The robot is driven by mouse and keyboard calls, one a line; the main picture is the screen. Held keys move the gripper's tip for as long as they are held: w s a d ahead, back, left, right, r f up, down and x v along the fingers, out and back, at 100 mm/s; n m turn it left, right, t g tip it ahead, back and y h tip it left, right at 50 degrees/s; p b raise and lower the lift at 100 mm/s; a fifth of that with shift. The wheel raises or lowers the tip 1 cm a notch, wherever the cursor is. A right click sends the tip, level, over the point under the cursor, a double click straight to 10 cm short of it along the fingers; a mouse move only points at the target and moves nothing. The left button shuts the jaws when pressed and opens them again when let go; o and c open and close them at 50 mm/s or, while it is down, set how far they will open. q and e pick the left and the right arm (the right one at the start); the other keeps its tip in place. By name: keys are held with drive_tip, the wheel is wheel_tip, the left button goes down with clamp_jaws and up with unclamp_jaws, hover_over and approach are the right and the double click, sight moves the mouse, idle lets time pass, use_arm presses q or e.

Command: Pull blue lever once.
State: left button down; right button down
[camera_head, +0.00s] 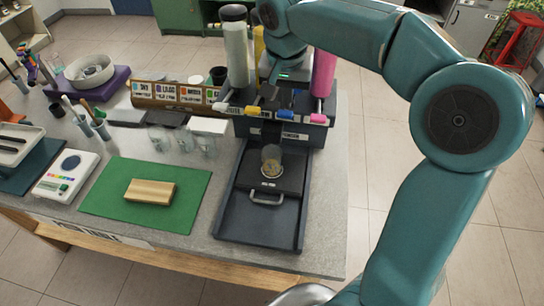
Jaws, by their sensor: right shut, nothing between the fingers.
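The blue lever (286,115) is a short blue-tipped handle on the front of a dark dispenser (268,130). It sits in a row between a yellow lever (253,111) and a pink lever (318,118), with a white lever (222,107) at the left end. My right gripper (279,99) reaches down from above, shut and empty, just above and behind the blue lever. I cannot tell whether it touches the lever. A clear cup (271,158) with brownish contents stands on the dark tray below. My left gripper is out of view.
White (236,55) and pink (323,72) bottles stand on the dispenser; my right arm hides part of the row. A green mat (105,200) with a wooden block (150,191), a scale (66,176) and clear glasses (183,139) lie left. The counter's right edge is close.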

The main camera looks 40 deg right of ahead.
idle(0.3)
wheel_tip(320, 180, up, 6)
drive_tip(key=p, duration=0.5)
idle(0.5)
drive_tip(key=shift+s, duration=0.1)
